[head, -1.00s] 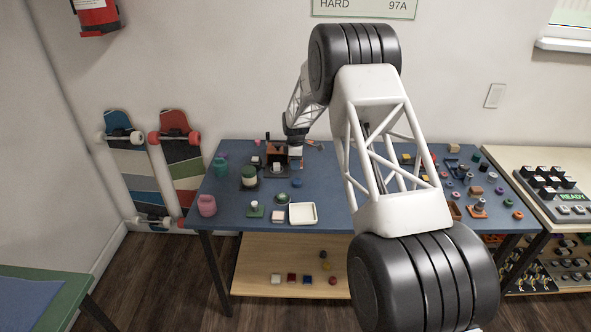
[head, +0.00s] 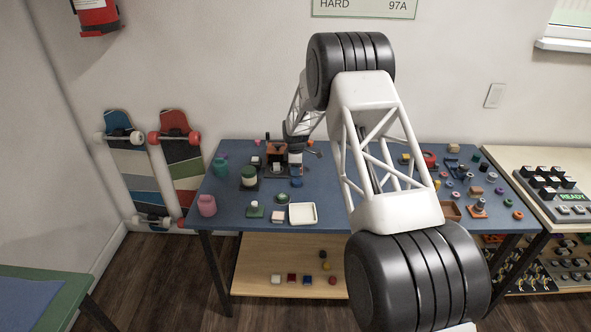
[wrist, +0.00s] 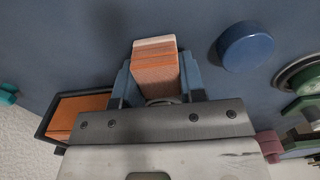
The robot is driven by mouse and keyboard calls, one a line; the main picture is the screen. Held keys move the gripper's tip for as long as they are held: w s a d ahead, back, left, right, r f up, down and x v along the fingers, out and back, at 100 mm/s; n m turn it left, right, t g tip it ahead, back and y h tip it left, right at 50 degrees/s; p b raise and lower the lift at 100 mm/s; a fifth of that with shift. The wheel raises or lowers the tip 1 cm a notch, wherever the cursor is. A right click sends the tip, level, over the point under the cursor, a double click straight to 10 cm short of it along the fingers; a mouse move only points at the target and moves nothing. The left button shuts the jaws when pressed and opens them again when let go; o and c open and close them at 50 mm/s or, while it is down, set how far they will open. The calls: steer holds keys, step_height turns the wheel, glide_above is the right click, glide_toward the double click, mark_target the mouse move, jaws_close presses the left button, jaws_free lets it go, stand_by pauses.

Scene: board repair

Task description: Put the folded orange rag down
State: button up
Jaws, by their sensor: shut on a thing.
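The folded orange rag (wrist: 156,68) shows in the wrist view as a thick block with a paler top edge. It stands between the two blue fingers of my gripper (wrist: 157,84), which are shut on it. Beyond the rag is the bare blue table top (wrist: 80,45); I cannot tell whether the rag touches it. In the head view my gripper (head: 296,178) is low over the left half of the blue table, and the rag cannot be made out there.
A blue round disc (wrist: 246,46) lies right of the rag. A dark tray with orange contents (wrist: 78,118) is at lower left in the wrist view. Green parts (wrist: 303,98) stand at the right. In the head view a white tray (head: 303,222) lies nearer the front edge.

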steer(key=shift+f, duration=0.15)
steer(key=o, duration=1)
steer(key=shift+c, duration=0.2)
step_height(320, 180, up, 12)
stand_by(0.6)
steer(key=shift+r, duration=0.2)
